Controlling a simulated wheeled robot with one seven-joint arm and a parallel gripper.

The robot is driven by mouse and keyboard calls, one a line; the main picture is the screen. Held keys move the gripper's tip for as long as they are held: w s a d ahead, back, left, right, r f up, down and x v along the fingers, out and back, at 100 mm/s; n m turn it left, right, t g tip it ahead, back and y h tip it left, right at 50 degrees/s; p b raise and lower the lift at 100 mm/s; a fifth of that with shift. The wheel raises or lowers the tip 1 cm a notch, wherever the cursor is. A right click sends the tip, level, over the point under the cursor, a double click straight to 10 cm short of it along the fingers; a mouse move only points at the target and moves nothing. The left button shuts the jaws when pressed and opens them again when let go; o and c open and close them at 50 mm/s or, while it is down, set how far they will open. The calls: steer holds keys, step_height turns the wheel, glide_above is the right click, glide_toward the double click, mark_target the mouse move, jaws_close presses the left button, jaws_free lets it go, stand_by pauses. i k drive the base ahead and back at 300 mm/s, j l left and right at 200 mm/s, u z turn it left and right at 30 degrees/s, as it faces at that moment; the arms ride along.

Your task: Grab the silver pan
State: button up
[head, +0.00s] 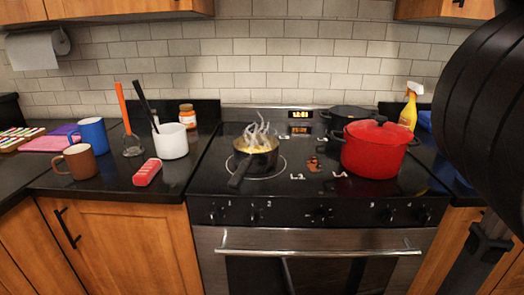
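A small pan (256,163) with a dark grey side stands on the left front burner of the stove. It holds yellowish food, and pale steam rises from it. Its dark handle (240,171) points toward the front edge and slightly left. No clearly silver pan stands out. A second, black pan (351,115) sits on the back right burner, partly hidden by a red pot. My black arm fills the right edge, far from the small pan. A dark part low at the right may be my gripper (484,243); its fingertips cannot be made out.
The red lidded pot (374,148) stands on the right of the stove (308,190). A yellow spray bottle (409,106) is behind it. On the left counter are a white utensil pot (171,142), a red object (147,172), mugs and a jar. The stove's front middle is mostly clear.

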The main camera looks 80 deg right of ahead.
mark_target(257, 162)
steer(key=z, duration=1.3)
steer(key=k+z, duration=0.35)
steer(key=k+l+z, duration=0.2)
steer(key=z, duration=0.15)
